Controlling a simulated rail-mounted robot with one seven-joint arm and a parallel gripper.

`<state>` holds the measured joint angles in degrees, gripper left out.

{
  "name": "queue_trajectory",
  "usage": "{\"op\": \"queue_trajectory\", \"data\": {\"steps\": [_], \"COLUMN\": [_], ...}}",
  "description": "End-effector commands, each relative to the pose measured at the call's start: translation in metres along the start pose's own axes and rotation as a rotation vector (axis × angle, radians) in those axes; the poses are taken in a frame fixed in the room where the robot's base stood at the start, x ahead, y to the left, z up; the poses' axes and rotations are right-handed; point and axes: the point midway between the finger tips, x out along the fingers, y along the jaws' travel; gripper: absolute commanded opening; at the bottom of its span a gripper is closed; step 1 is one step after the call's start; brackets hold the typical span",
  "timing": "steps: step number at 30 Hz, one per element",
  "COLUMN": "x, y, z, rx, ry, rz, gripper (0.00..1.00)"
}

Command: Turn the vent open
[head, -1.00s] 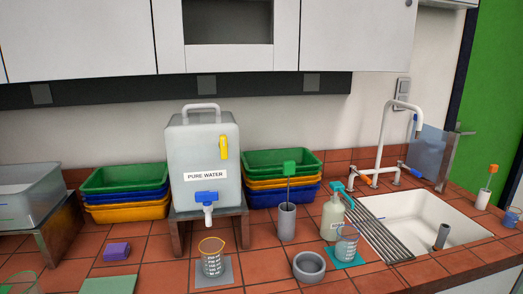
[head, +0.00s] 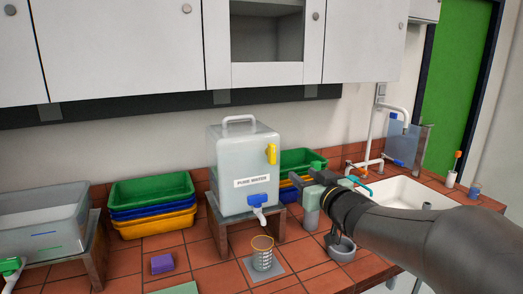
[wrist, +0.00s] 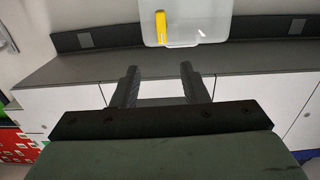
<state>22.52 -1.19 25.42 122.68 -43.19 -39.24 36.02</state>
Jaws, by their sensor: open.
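A blue tap (head: 258,200) with a white spout is low on the front. My gripper (head: 300,180) is open and empty, just right of the container and slightly lower than the vent. In the wrist view, the yellow vent (wrist: 161,27) lies ahead of and between the open fingers (wrist: 159,72), apart from them.
A beaker (head: 262,254) stands on a grey mat below the tap. Stacked coloured trays (head: 150,193) are left of the container, with more trays behind my gripper. A purple block (head: 162,263) lies at the front left. The sink (head: 405,195) is at the right.

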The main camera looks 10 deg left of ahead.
Motion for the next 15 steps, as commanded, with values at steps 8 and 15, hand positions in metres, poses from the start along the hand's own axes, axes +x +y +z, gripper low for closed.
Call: {"op": "queue_trajectory", "data": {"steps": [8, 15], "x": [0.031, 0.084], "y": [-0.004, -0.005], "z": [-0.005, -0.006], "rx": [0.006, 0.007], "ry": [0.018, 0.017], "rz": [-0.023, -0.023], "gripper": [0.4, 0.4]}}
